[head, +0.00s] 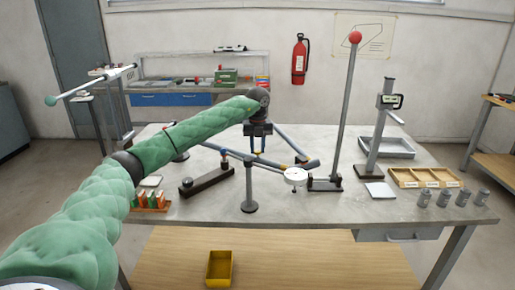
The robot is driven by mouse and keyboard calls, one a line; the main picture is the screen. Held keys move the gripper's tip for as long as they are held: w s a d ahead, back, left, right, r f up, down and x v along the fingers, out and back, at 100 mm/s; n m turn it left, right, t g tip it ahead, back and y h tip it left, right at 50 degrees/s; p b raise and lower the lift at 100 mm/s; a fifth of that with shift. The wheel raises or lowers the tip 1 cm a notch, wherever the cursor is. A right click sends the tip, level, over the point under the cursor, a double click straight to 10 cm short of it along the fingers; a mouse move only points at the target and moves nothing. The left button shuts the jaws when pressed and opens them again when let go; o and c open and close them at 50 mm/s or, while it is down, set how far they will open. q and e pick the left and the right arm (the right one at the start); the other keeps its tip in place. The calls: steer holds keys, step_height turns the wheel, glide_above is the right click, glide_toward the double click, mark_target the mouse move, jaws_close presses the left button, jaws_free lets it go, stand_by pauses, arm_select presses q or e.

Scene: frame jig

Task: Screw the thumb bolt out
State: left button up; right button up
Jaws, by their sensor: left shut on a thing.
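My left gripper (258,146) points down over the back of the tubular frame (272,164) on the grey table. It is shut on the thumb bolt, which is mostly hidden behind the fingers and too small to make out. The frame has grey-blue tubes with yellow-orange bands and sits at the middle of the table, with a grey post (249,190) at its front. My right gripper is not in view.
A dark bar fixture (207,180) stands left of the frame. A white round dial (295,175) and a tall red-knobbed lever (345,110) stand right. A height gauge (377,130), wooden tray (425,177) and several grey cylinders (442,198) fill the right side.

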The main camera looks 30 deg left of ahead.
arm_select(q)
steer(key=shift+f+n, duration=0.1)
steer(key=shift+n, duration=0.4)
steer(key=o, duration=1)
